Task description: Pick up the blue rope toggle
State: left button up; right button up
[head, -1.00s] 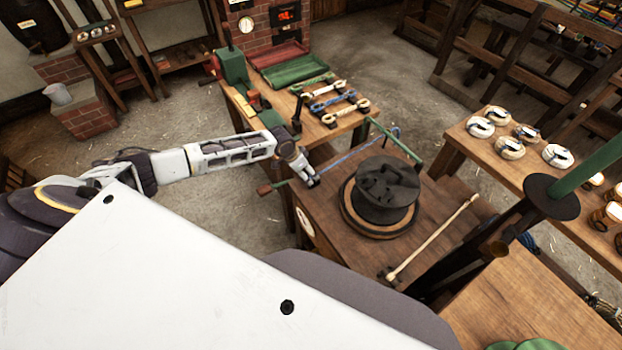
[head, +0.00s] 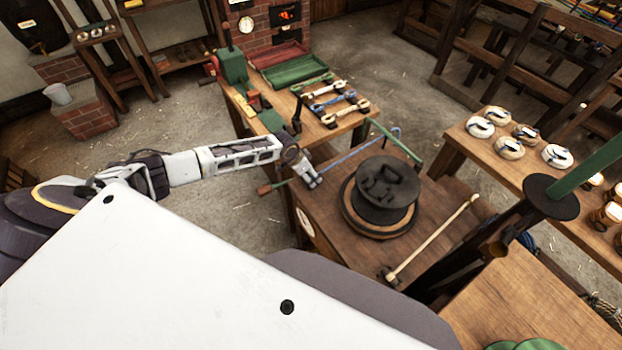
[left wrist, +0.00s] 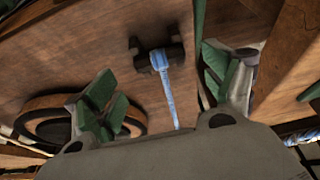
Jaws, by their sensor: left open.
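The blue rope toggle (left wrist: 160,60) shows in the left wrist view as a dark crossbar with a pale blue rope tied around its middle. Its rope runs down the picture towards my gripper's body. My left gripper (head: 313,183) is open and empty at the left edge of the wooden table. In the left wrist view its green-padded fingers (left wrist: 168,95) stand on either side of the rope, apart from it. In the head view a blue rope (head: 352,157) runs from a hook down towards my gripper. The crossbar cannot be made out there. My right gripper is out of view.
A dark round weight (head: 387,185) on a wooden ring stands right of my gripper. A green bar (head: 395,142) crosses the table's back corner. Several rope pieces (head: 332,101) lie on the bench behind.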

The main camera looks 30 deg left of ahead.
aim_at(311, 177)
pick_arm(q)
jog(key=shift+x, duration=1.85)
jog(key=shift+w, duration=0.2)
jog(key=c, duration=0.9)
